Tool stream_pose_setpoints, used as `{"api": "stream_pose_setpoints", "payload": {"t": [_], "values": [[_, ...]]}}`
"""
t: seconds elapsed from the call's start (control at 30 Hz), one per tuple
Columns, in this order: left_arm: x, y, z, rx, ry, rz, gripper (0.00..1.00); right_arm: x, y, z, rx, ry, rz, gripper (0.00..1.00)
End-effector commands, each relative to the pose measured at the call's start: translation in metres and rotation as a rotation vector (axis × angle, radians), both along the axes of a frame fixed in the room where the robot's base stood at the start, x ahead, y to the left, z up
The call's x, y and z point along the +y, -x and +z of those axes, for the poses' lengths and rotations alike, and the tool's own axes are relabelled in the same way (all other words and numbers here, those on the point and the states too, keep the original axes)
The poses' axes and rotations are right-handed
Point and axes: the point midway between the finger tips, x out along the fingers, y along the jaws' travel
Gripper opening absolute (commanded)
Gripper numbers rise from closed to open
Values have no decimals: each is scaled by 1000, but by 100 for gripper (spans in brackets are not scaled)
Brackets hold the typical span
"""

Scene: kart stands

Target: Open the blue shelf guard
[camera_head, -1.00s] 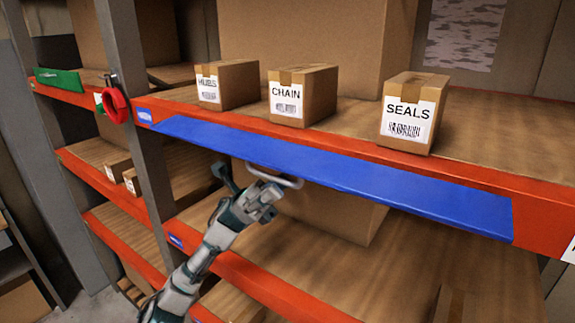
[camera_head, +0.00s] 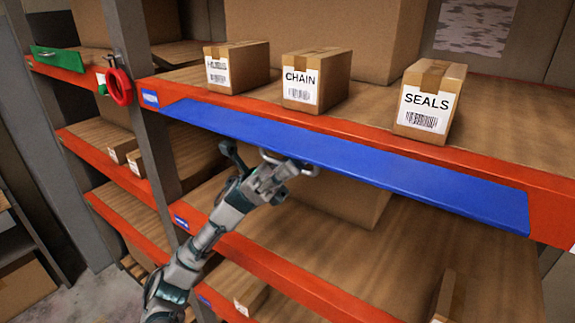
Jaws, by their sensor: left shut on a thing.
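The blue shelf guard (camera_head: 400,177) is a long flat panel lying along the orange front beam of the upper shelf. A pale handle (camera_head: 312,169) sticks out at its lower edge, left of the middle. My left gripper (camera_head: 285,170) is at this handle and is shut on it; the fingers hide part of the handle. My left arm reaches up from the bottom left. My right gripper does not show.
Boxes marked CHAIN (camera_head: 316,80) and SEALS (camera_head: 431,101), and another small box (camera_head: 237,67), stand on the shelf just behind the guard. A red ring (camera_head: 119,87) hangs on the grey upright. A green panel (camera_head: 57,60) is at the far left.

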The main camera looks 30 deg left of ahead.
Motion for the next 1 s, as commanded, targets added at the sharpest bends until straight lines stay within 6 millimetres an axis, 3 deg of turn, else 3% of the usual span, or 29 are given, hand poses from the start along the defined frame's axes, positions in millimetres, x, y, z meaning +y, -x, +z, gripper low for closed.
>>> {"api": "stream_pose_setpoints", "payload": {"t": [0.2,0.6,0.63,0.67,1.0], "values": [[1,4,2,125,-11,5,0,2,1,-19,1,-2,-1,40],[4,4,9,181,-10,3,0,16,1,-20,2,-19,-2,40],[4,4,9,181,-10,3,16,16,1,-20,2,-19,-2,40],[4,4,9,179,-10,3,21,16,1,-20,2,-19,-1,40],[6,5,7,179,-10,2,21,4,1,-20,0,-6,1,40]]}}
